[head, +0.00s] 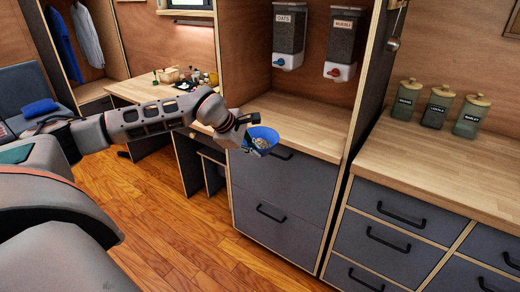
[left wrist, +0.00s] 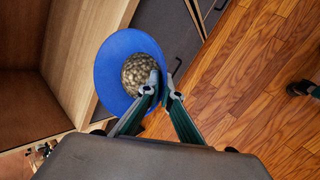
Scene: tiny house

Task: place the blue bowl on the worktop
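The blue bowl (head: 262,133) hangs at the end of my left arm, in front of the front edge of the wooden worktop (head: 305,125). In the left wrist view the bowl (left wrist: 112,88) holds a heap of small brownish pieces. My left gripper (head: 246,133) is shut on the bowl's rim; its two fingers also show in the left wrist view (left wrist: 160,88), one on each side of the rim. The bowl appears to be over the floor and drawer fronts rather than over the worktop. My right gripper is not in view.
Two dispensers (head: 289,35) hang above the worktop, one labelled oats. A tall divider panel (head: 366,80) separates it from a second counter (head: 425,170) with three green jars (head: 437,106). A desk (head: 145,90) with small items stands at the left.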

